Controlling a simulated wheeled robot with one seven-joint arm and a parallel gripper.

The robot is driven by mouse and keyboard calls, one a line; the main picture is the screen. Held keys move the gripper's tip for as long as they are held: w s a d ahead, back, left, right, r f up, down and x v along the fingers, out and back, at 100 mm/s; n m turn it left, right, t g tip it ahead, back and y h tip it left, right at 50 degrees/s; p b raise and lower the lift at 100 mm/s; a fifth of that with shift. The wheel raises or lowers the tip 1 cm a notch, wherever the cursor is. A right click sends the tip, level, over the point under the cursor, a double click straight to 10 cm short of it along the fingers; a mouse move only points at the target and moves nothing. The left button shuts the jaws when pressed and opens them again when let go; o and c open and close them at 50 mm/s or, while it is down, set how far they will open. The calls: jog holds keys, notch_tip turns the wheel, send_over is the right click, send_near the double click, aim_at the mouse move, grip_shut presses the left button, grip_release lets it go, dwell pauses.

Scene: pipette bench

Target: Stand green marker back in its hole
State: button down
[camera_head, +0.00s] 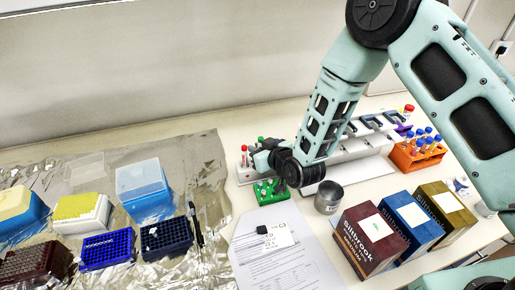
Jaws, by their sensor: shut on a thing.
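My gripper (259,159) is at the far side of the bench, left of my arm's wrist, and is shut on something. A small green tip (261,139) shows just above it; I take this for the green marker, and most of its body is hidden by the gripper. A white stand (243,175) is beside the gripper on the left, with a red-topped marker (243,150) upright in it. The stand's hole for the green marker cannot be made out.
A green rack (267,192) sits just in front of the gripper. A metal cup (328,197) and several boxes (374,240) stand to the right. Papers (270,262) lie in front. An orange tube rack (415,155) is at the right; tip boxes (145,190) are on foil at the left.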

jog(key=c, duration=1.3)
grip_release()
jog(key=shift+c, duration=0.2)
jog(key=p+v, duration=0.6)
jog(key=v, duration=1.1)
jog(key=shift+d+p, duration=0.15)
jog(key=shift+p, duration=0.25)
jog(key=shift+s, duration=0.15)
